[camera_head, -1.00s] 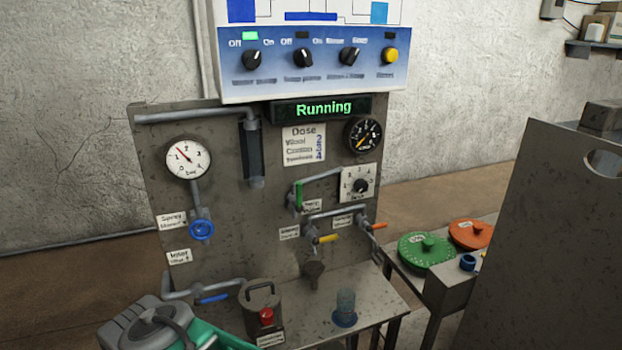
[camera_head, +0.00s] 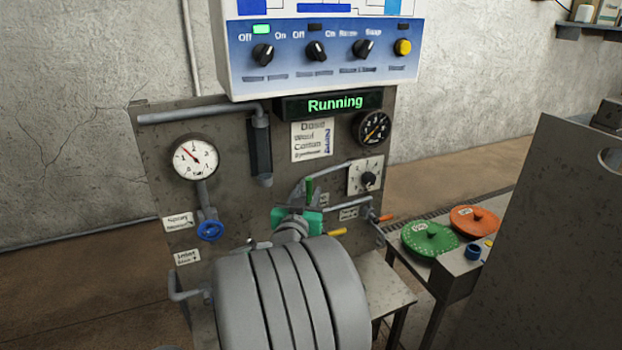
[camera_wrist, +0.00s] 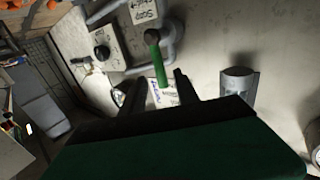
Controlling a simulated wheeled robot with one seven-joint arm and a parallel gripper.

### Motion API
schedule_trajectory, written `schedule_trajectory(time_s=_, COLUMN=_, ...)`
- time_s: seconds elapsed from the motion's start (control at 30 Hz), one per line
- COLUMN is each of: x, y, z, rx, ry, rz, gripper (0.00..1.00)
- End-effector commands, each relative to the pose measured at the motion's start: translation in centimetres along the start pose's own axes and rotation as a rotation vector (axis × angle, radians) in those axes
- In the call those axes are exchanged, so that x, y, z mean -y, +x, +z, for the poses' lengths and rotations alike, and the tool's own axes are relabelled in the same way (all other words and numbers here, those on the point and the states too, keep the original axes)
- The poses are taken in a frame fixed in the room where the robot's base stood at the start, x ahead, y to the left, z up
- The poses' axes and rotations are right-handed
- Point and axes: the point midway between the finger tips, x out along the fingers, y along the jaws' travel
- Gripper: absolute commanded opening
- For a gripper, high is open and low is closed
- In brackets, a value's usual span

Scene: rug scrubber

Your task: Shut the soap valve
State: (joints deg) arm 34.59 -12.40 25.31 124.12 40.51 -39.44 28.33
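A valve with a green lever handle (camera_head: 309,187) sits on the metal panel below the grey pipe (camera_head: 335,171); the handle stands upright. My gripper (camera_head: 303,196) is in front of this valve, and my arm hides the panel below. In the wrist view, the green handle (camera_wrist: 161,66) lies between the tips of my gripper (camera_wrist: 150,82), whose dark fingers are spread with gaps to it. A label (camera_wrist: 163,95) shows behind the handle.
A yellow handle (camera_head: 337,232) and an orange handle (camera_head: 385,218) stick out close by on the right. A selector knob (camera_head: 367,179) is to the upper right, a blue wheel (camera_head: 210,230) to the left. The display (camera_head: 334,105) reads "Running".

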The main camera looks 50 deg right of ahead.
Motion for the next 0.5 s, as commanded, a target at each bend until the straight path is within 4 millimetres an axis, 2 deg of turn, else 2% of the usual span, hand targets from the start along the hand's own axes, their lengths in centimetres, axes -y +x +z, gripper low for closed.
schedule_trajectory(time_s=0.3, x=0.1, y=5.6, z=-0.2, rx=0.004, ry=0.000, rz=-0.001, gripper=0.37)
schedule_trajectory(time_s=0.5, x=0.2, y=6.9, z=0.1, rx=0.004, ry=0.001, rz=-0.004, gripper=0.37)
